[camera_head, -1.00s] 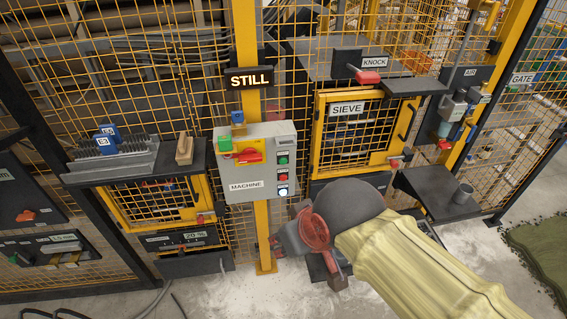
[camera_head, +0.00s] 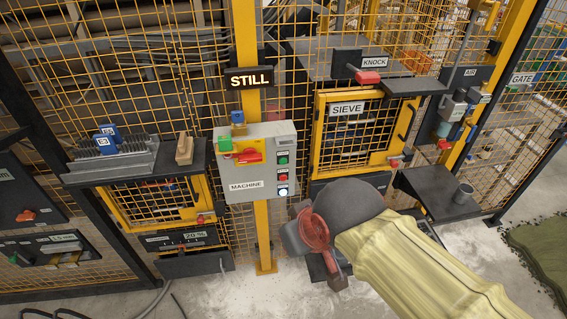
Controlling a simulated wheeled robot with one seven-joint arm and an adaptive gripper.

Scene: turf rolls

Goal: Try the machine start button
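The grey machine control box (camera_head: 238,165), labelled MACHINE, is mounted on a yellow post. Its right side carries a column of buttons: a green button (camera_head: 283,160) at the top, a red button (camera_head: 283,177) below it and a white or lit button (camera_head: 283,191) at the bottom. A red rotary handle (camera_head: 248,155) sits on a yellow plate at the upper left of the box. A sign (camera_head: 249,81) above reads STILL. My gripper (camera_head: 310,250) is below and right of the box, apart from it. Whether its fingers are open cannot be made out.
A sieve cabinet (camera_head: 347,109) with a yellow frame stands right of the box, with a red KNOCK handle (camera_head: 368,77) above. A shelf (camera_head: 130,170) at left holds blue tags and a wooden block. Yellow mesh fencing runs behind.

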